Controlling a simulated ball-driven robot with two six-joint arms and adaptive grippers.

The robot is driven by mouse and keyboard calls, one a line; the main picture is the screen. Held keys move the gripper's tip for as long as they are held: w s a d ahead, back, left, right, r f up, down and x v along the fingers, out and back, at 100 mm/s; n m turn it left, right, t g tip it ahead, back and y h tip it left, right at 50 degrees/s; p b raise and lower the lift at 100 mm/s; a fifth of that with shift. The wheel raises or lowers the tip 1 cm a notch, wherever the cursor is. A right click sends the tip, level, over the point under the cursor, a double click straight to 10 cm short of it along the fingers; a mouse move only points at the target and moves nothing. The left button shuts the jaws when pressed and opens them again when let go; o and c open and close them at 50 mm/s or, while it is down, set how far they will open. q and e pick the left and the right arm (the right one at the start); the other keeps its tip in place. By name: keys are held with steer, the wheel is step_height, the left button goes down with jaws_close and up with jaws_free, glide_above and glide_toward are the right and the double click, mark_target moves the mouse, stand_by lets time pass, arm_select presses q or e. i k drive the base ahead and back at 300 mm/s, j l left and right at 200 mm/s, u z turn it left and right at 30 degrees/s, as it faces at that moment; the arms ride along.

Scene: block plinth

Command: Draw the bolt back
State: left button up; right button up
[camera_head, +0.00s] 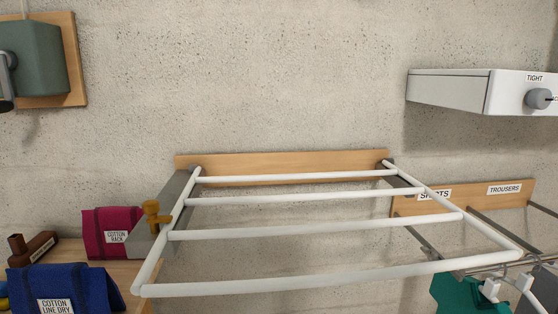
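A wall-mounted drying rack with white bars (320,229) reaches out from a wooden board (290,165) on the concrete wall. A brass-coloured knob (153,213), which looks like the bolt's handle, stands at the rack's left side against a grey metal bracket (146,240). The bolt's shaft and its seat cannot be made out. Neither of my grippers shows in the view.
A magenta cloth (105,222) labelled "COTTON RACK", a blue cloth (60,284) labelled "COTTON LINE DRY" and a brown block (40,247) lie lower left. A grey-white box (452,90) with a knob juts out upper right. A labelled rail board (470,196) and teal garment (455,294) are right.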

mark_target(151, 208)
steer(key=l+u, duration=0.3)
steer(key=l, duration=1.95)
